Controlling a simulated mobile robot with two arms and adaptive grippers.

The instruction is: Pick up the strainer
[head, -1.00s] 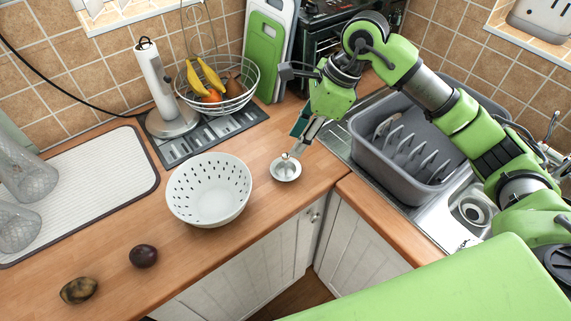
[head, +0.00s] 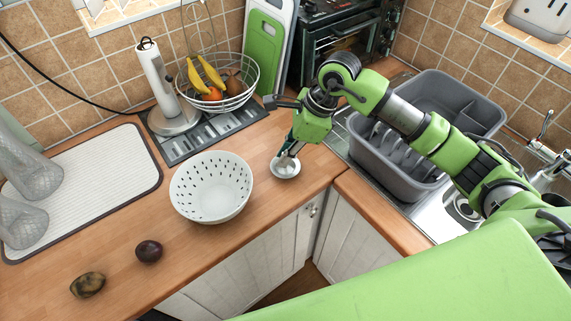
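A small round metal strainer (head: 285,169) with a raised middle lies on the wooden counter, right of a white perforated bowl (head: 211,187). My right gripper (head: 288,155) points down directly over the strainer, with its fingertips at the strainer's middle. The fingers overlap the raised middle, so I cannot tell whether they are closed on it or just around it. The strainer appears to rest flat on the counter. My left gripper is not in view.
A grey dish rack (head: 465,105) stands at the sink, right of my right gripper. A wire fruit basket (head: 218,82) stands behind the bowl. A dark round fruit (head: 149,251) and a brownish one (head: 88,285) lie at the front left. The counter around the strainer is clear.

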